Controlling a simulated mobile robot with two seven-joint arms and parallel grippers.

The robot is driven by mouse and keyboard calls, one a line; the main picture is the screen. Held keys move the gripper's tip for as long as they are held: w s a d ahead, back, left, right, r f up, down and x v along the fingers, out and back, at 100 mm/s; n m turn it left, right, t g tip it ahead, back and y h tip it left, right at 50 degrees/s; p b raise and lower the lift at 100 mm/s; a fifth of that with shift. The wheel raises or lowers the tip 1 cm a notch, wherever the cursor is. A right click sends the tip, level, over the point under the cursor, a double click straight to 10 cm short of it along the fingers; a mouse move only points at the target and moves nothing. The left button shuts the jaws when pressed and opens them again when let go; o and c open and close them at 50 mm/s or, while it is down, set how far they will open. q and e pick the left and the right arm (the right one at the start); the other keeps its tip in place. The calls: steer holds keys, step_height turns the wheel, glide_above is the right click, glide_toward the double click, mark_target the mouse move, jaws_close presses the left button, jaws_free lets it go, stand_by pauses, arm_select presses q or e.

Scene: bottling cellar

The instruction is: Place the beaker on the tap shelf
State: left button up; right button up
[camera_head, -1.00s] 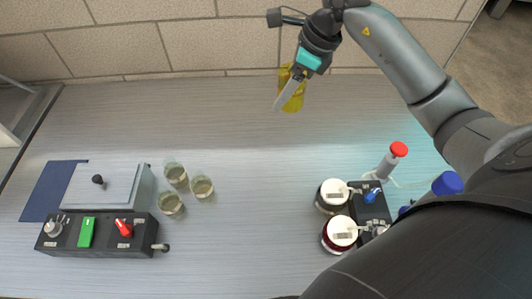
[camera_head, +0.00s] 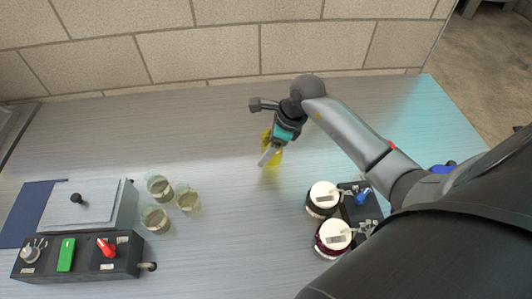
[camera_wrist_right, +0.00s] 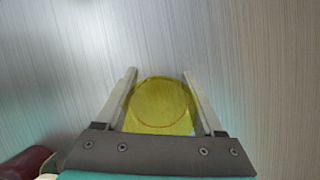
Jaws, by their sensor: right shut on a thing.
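A yellow see-through beaker (camera_head: 274,152) is over the middle of the grey worktop. My right gripper (camera_head: 268,155) is shut on it. In the right wrist view the beaker (camera_wrist_right: 161,104) sits between the two fingers, its round outline showing. Whether its base touches the worktop is hard to tell. My left gripper is not in view. I cannot tell for sure which part is the tap shelf; a black unit with a blue tap (camera_head: 361,203) stands beside two white-lidded jars at the right.
Several clear glasses (camera_head: 188,200) stand left of centre, beside a grey lidded box (camera_head: 85,208) and a black control block (camera_head: 78,257) with a green switch and red lever. A blue mat (camera_head: 27,215) lies far left. A brick wall (camera_head: 200,52) bounds the back.

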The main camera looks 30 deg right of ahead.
steer(key=shift+f, duration=0.85)
steer(key=shift+f, duration=0.1)
steer(key=o, duration=0.9)
steer(key=shift+f, duration=0.15)
steer(key=o, duration=0.5)
